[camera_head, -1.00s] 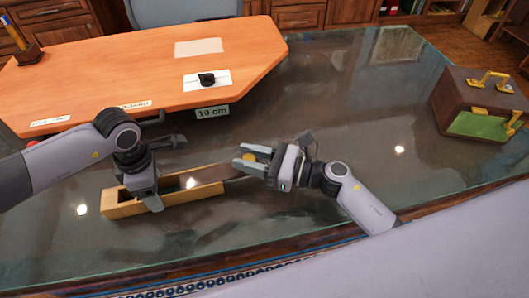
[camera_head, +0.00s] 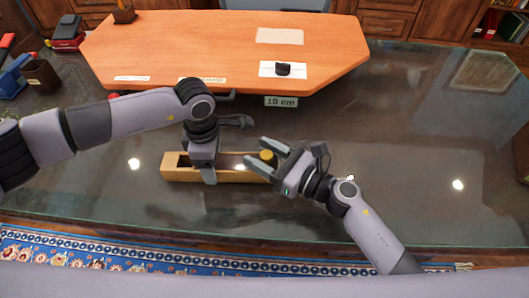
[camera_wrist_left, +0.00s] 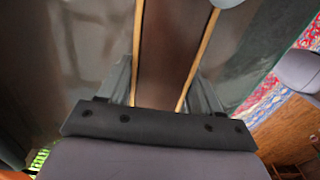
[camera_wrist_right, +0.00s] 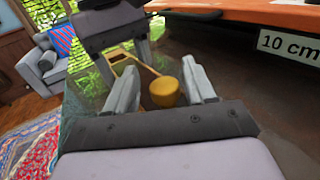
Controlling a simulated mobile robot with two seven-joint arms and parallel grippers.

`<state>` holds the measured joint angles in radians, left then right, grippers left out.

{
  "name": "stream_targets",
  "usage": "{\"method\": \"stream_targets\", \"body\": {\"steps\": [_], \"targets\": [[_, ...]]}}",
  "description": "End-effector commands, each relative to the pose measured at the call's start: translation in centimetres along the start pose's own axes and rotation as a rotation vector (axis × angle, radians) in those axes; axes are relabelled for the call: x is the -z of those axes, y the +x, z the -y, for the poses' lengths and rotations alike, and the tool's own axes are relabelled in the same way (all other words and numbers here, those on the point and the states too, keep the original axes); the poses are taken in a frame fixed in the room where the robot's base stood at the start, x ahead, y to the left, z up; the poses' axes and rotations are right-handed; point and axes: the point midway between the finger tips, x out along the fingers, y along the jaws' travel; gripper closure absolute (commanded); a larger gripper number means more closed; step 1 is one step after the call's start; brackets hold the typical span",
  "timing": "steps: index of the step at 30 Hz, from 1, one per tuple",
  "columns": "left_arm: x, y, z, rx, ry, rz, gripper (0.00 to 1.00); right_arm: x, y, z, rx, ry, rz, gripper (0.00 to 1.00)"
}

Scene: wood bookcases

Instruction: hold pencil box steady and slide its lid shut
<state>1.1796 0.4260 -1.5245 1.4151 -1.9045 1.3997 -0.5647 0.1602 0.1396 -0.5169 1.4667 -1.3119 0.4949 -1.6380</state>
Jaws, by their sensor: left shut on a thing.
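The pencil box (camera_head: 178,172) is a long, light wooden box lying on the dark glass-topped desk. Its brown lid (camera_head: 228,162) lies between the side rails, which also show in the left wrist view, with the lid (camera_wrist_left: 165,55) between them. My left gripper (camera_head: 215,158) straddles the box from above and is shut on its sides. A round yellow knob (camera_head: 267,155) is at the box's right end. My right gripper (camera_head: 257,152) is around the knob, its fingers apart. In the right wrist view, gaps show on both sides of the knob (camera_wrist_right: 166,92).
An orange wooden board (camera_head: 200,50) lies behind the box, with a black item (camera_head: 283,69) on a white card and a "10 cm" label (camera_head: 281,102). A dark pencil cup (camera_head: 40,74) stands at left. The desk to the right is clear.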

Motion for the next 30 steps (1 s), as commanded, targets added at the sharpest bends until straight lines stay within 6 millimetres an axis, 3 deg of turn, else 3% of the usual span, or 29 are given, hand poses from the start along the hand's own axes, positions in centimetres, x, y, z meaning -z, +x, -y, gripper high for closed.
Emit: {"method": "stream_targets", "body": {"steps": [8, 21, 30], "targets": [[0.2, 0.0, -0.1, -0.001, -0.002, -0.002, 0.77, 0.1, -1.5, 0.2, 0.004, 0.0, -0.003, 0.46], [0.2, 0.0, -0.1, 0.0, -0.003, -0.003, 0.77, 0.1, -10.1, 0.0, 0.001, 0.0, -0.003, 0.46], [0.2, 0.0, -0.1, 0.0, -0.003, -0.003, 0.77, 0.0, -12.1, 0.0, 0.0, 0.0, 0.0, 0.46]]}}
